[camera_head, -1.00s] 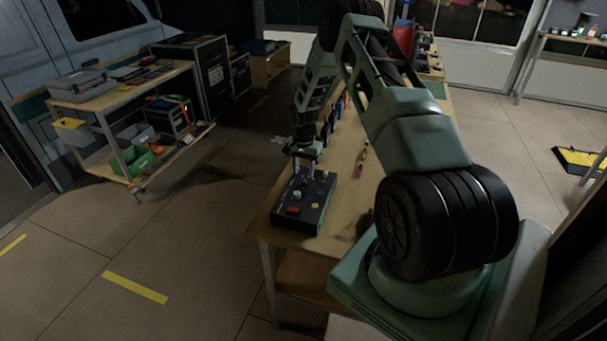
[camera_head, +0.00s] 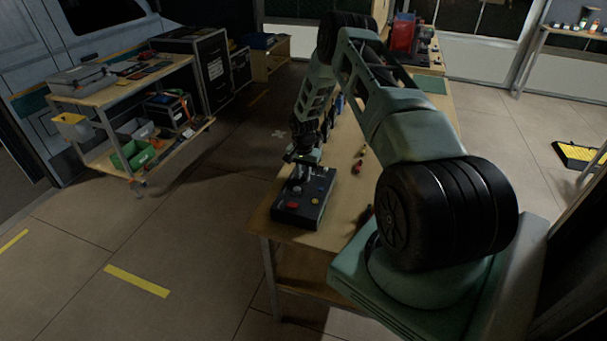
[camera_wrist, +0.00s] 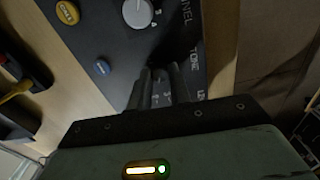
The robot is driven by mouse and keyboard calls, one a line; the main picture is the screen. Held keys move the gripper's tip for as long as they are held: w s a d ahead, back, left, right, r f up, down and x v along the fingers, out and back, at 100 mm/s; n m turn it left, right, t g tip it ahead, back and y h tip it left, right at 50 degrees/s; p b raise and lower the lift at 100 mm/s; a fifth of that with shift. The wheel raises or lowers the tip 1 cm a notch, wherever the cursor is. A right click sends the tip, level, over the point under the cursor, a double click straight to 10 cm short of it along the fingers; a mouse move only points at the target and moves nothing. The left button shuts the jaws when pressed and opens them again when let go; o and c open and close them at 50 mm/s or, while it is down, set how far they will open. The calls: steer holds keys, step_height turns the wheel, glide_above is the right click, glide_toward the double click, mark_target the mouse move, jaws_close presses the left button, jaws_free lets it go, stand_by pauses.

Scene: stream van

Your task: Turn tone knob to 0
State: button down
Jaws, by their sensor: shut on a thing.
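The dark control box (camera_head: 310,208) sits on the near end of the wooden bench. In the wrist view its black panel (camera_wrist: 190,22) carries a "TONE" label beside my fingers. My gripper (camera_head: 299,183) points down over the box. In the wrist view my gripper (camera_wrist: 158,82) is shut at the panel by that label, on what appears to be the tone knob. The knob is almost wholly hidden between the fingers, and its setting cannot be read; a few scale marks show there. Another grey knob (camera_wrist: 137,13) with a numbered scale is further up the panel.
Several small tools lie along the bench (camera_head: 345,205) behind the box. A trolley (camera_head: 150,75) with bins stands at left, across free floor.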

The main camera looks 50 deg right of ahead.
steer(key=shift+f+n+b, duration=0.1)
steer(key=shift+n+b, duration=0.2)
steer(key=shift+b, duration=0.1)
steer(key=shift+f+n+b, duration=0.1)
steer(key=shift+n+b, duration=0.5)
steer(key=n+b, duration=0.5)
steer(key=n, duration=0.2)
steer(key=n+b, duration=0.1)
steer(key=n, duration=0.2)
steer(key=shift+n, duration=0.3)
steer(key=n+b, duration=0.1)
steer(key=n, duration=0.9)
steer(key=shift+d+r+b, duration=0.1)
steer(key=shift+r+b, duration=0.1)
steer(key=shift+b, duration=0.1)
steer(key=shift+n, duration=0.3)
